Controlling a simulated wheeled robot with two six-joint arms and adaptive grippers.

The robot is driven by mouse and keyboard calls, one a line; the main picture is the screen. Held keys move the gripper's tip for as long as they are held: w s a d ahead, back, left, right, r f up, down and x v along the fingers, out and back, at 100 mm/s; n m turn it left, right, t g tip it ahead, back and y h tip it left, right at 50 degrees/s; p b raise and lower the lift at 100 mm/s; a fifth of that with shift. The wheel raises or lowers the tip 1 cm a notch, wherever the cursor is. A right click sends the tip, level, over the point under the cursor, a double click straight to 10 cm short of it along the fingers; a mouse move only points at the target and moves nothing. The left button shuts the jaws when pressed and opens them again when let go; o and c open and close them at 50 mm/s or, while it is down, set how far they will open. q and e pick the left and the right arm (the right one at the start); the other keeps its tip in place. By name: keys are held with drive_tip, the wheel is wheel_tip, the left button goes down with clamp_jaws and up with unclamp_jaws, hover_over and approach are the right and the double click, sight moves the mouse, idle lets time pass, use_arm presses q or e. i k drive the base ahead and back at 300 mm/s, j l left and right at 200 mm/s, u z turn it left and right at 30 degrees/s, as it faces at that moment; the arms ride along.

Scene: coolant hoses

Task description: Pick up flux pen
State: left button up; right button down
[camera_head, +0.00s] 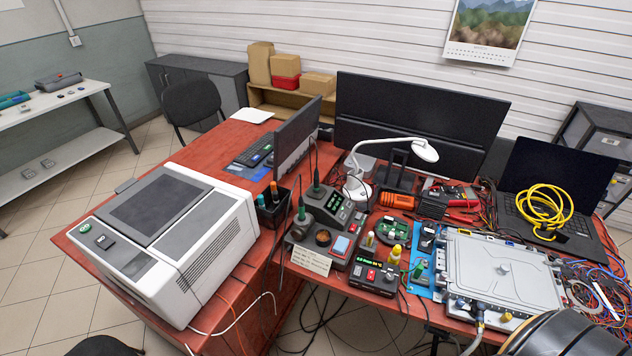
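I cannot single out the flux pen for certain. A black pen cup (272,214) stands on the red desk left of the soldering station (330,208). Several pens or tools with teal and orange ends (268,198) stick up from it. A slim green-topped item (418,270) stands at the edge of the blue mat. Neither of my grippers can be made out in the head view.
A large white machine (165,240) fills the left of the desk. A white lamp (390,150), monitors (420,115), a grey metal housing (500,270), a laptop (555,180) with a coiled yellow cable (545,208), and loose wires crowd the right. Cables hang off the front edge.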

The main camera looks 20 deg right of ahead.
sight(370, 234)
drive_tip(key=l+z, duration=0.15)
drive_tip(key=z, duration=1)
